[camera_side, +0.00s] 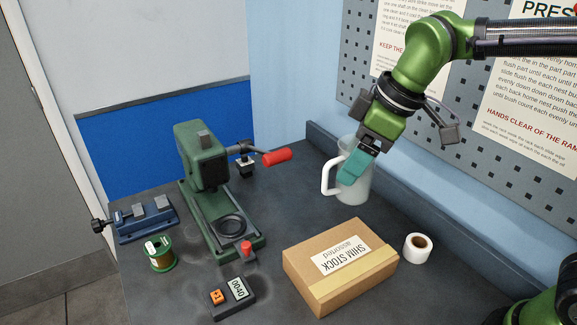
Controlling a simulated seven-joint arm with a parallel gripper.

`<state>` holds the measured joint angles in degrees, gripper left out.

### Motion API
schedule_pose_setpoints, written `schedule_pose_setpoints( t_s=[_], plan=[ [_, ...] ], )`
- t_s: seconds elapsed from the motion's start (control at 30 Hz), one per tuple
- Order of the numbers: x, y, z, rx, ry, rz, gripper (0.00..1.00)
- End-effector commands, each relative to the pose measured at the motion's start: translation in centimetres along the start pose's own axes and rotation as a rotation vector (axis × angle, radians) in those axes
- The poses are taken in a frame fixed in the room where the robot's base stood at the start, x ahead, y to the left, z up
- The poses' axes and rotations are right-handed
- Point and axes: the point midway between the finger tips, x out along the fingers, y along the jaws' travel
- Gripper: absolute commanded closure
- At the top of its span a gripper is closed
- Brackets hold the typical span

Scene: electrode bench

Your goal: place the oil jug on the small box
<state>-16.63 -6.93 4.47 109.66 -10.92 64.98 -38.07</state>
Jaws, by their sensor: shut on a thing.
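The oil jug (358,185) is a pale grey-white jug with a white handle on its left side. My gripper (354,172) comes down from the upper right and is shut on the jug, with its teal fingers at the jug's near side. The jug looks nearly upright, behind the box in the picture; I cannot tell whether its base touches the bench. The small box (337,283) is a brown cardboard box with a "SHIM STOCK" label, closed, on the bench in front of the jug. Its top is bare apart from the label and tape.
A green press (205,160) with a red-handled lever (276,157) stands left of the jug. A white tape roll (418,247) sits right of the box. A small meter (233,297), a wire spool (160,254) and a blue vise (143,218) are at the left. A wall runs behind the bench.

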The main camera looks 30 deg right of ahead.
Motion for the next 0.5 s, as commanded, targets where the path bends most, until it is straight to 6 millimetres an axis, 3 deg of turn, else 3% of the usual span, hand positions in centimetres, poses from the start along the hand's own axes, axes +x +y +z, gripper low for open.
schedule_pose_setpoints(
  t_s=[0.2,0.5],
  plan=[
    [4.8,-0.2,2.0,0.001,-0.004,-0.001,0.58],
    [9.5,-0.3,3.9,0.001,-0.003,-0.002,0.58]
  ],
)
